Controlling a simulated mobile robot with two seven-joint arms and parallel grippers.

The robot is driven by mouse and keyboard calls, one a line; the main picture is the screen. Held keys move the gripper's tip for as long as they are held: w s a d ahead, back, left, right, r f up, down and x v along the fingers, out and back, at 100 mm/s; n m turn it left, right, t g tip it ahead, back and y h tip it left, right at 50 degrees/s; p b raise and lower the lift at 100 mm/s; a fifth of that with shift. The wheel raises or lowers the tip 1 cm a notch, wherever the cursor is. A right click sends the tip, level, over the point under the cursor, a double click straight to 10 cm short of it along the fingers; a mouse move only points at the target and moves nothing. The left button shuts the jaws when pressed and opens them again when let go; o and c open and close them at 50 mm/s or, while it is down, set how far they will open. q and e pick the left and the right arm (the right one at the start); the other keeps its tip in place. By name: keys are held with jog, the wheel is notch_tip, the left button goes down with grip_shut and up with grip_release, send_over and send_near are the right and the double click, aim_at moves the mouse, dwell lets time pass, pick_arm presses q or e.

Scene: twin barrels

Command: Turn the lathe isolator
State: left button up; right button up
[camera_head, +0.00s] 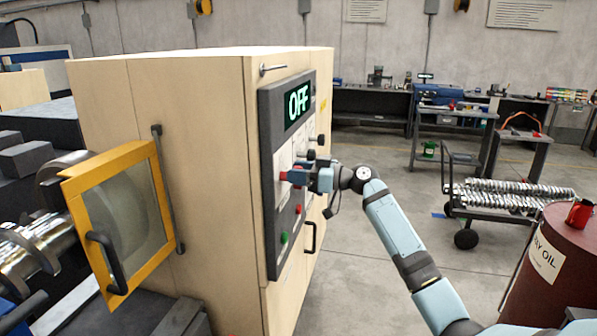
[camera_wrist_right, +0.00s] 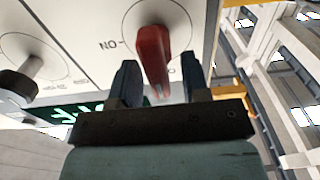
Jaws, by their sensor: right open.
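The lathe isolator is a red lever handle (camera_wrist_right: 153,55) on a white plate, with an upside-down "ON" mark beside it in the right wrist view. In the head view a red bit of it (camera_head: 284,176) shows at the panel, mostly hidden by my gripper. My right gripper (camera_head: 297,176) is at the panel face. In the wrist view its open fingers (camera_wrist_right: 158,78) stand on either side of the lever's free end, with a clear gap on the right and a narrower one on the left. The display (camera_head: 298,104) reads "OFF". My left gripper is not in view.
The dark control panel (camera_head: 270,130) also carries black knobs, a red button (camera_head: 298,209) and a green button (camera_head: 284,238). A black knob (camera_wrist_right: 18,84) sits left of the lever. A yellow-framed guard door (camera_head: 160,200) stands left of the cabinet. An oil barrel (camera_head: 555,275) stands right of my arm.

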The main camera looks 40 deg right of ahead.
jog(key=c, duration=0.7)
